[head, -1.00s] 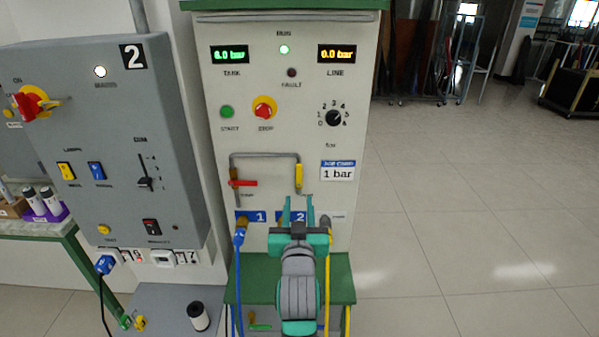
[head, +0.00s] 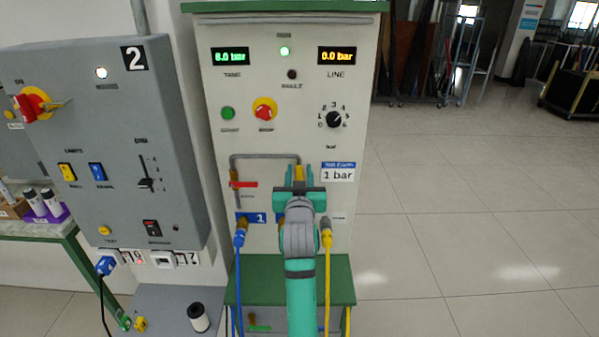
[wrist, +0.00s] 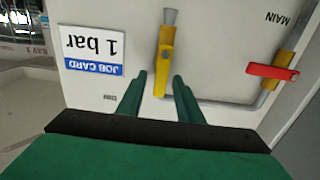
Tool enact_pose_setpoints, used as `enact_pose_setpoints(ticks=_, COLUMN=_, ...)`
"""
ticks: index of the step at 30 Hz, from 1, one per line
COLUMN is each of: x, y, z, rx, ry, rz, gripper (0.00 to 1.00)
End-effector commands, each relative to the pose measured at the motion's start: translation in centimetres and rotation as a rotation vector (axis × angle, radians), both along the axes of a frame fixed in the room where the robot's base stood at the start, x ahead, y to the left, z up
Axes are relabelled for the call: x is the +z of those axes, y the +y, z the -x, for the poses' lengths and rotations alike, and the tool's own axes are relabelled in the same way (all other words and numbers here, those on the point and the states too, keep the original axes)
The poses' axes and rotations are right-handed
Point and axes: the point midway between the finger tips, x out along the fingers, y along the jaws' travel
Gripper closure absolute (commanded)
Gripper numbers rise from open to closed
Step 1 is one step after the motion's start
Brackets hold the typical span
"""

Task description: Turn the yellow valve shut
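The yellow valve (wrist: 163,62) is on the panel front, its lever lying in line with its short grey pipe. In the wrist view the picture is upside down, and one end of the lever lies between my fingertips. My gripper (wrist: 160,80) is open, one finger on each side of the lever, with gaps showing. I cannot tell how far the fingertips are from the panel. In the head view my gripper (head: 298,170) covers most of the yellow valve. The line display (head: 337,55) reads 0.0 bar and the tank display (head: 230,56) reads 6.0 bar.
A red valve lever (wrist: 272,71) sits crosswise on the neighbouring pipe, labelled MAIN. The job card (head: 338,172) reads 1 bar. Blue (head: 239,270) and yellow (head: 327,270) hoses hang below.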

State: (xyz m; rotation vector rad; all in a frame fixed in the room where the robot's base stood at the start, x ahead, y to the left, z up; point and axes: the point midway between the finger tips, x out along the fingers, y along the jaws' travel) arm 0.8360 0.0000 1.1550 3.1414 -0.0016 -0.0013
Motion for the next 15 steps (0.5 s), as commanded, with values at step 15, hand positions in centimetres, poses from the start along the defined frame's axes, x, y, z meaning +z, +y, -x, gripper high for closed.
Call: enact_pose_setpoints(ticks=15, x=0.03, y=0.03, z=-0.71, rx=0.0, ry=-0.001, rz=0.0, gripper=0.94)
